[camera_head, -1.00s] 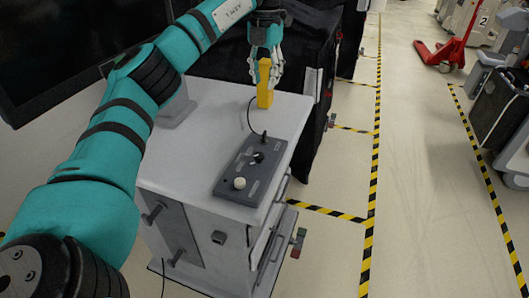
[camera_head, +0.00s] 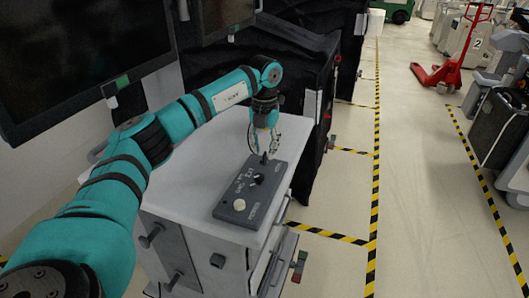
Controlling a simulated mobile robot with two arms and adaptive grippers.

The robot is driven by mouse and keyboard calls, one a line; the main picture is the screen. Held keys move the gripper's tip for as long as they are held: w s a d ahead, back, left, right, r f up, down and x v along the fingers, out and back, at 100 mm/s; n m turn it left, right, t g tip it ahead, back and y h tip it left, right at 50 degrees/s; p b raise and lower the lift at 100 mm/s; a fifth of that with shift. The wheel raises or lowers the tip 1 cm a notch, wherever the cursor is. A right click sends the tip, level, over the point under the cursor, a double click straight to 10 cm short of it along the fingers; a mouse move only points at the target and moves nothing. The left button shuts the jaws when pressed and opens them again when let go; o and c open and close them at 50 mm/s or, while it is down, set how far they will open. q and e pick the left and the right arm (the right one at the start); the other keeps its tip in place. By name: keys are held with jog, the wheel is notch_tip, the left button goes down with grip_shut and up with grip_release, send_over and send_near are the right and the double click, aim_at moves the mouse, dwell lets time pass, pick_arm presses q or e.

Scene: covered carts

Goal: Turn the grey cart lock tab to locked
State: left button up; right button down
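The grey cart (camera_head: 185,199) stands in front of me. A small red and green tab (camera_head: 299,266) sticks out low on its right side; I cannot tell its lock position. My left gripper (camera_head: 264,153) points down above the far end of the dark control panel (camera_head: 241,198) on the cart top. Its fingertips are close to the small toggle there; I cannot tell whether they touch it. The finger gap is too small to read. The tab is well below and right of the gripper. My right gripper is out of view.
The panel has a black knob (camera_head: 258,179) and a white knob (camera_head: 239,204). Black-covered carts (camera_head: 295,75) stand behind. A dark monitor (camera_head: 80,55) is at left. Clear floor with striped tape (camera_head: 375,200) lies at right, and a red pallet jack (camera_head: 450,65) beyond.

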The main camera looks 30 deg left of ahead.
pick_arm(q)
jog(key=shift+f, duration=1.3)
grip_shut()
